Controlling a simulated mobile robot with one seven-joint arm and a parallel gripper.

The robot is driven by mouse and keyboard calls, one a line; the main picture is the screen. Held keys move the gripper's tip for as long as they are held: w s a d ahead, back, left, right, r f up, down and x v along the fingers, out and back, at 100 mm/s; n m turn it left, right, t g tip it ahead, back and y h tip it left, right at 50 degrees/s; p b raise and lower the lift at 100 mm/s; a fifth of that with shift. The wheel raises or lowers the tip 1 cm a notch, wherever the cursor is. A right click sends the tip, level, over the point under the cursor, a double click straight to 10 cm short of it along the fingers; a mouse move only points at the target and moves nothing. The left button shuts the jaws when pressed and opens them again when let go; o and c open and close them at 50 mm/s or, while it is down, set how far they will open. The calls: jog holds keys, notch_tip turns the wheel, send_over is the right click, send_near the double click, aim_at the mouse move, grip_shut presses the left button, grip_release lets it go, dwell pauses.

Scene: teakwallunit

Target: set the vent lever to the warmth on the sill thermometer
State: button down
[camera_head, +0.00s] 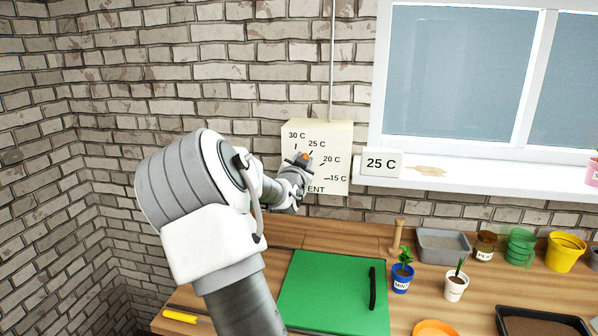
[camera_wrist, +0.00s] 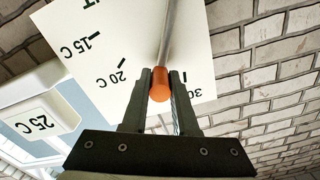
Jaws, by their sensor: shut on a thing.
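The vent panel (camera_head: 340,137) is a cream box on the brick wall, marked 30 C, 25 C, 20 C and 15 C; its face also shows in the wrist view (camera_wrist: 110,35). Its lever has a grey rod (camera_wrist: 168,35) and an orange knob (camera_wrist: 160,91). My gripper (camera_head: 303,160) is shut on the lever at the knob, with one finger on each side. The lever points between 20 C and 30 C, close to the 25 C mark in the head view. In the wrist view my fingers hide the 25 C label. The sill thermometer (camera_head: 381,163) reads 25 C.
Below is a wooden bench with a green mat (camera_head: 335,290), potted plants, a grey tray (camera_head: 443,246), a yellow bucket (camera_head: 565,252) and a wooden peg (camera_head: 397,236). A white window sill (camera_head: 490,176) runs to the right of the panel.

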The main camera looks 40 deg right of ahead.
jog(key=shift+s+d+f+m+b, duration=0.2)
jog(key=shift+s+f+m+b, duration=0.15)
jog(key=shift+b, duration=0.4)
jog(key=shift+r, duration=0.1)
jog(key=c, duration=0.7)
grip_release()
jog(key=v, duration=1.7)
jog(key=shift+s+a+p, duration=0.15)
jog(key=shift+p, duration=0.25)
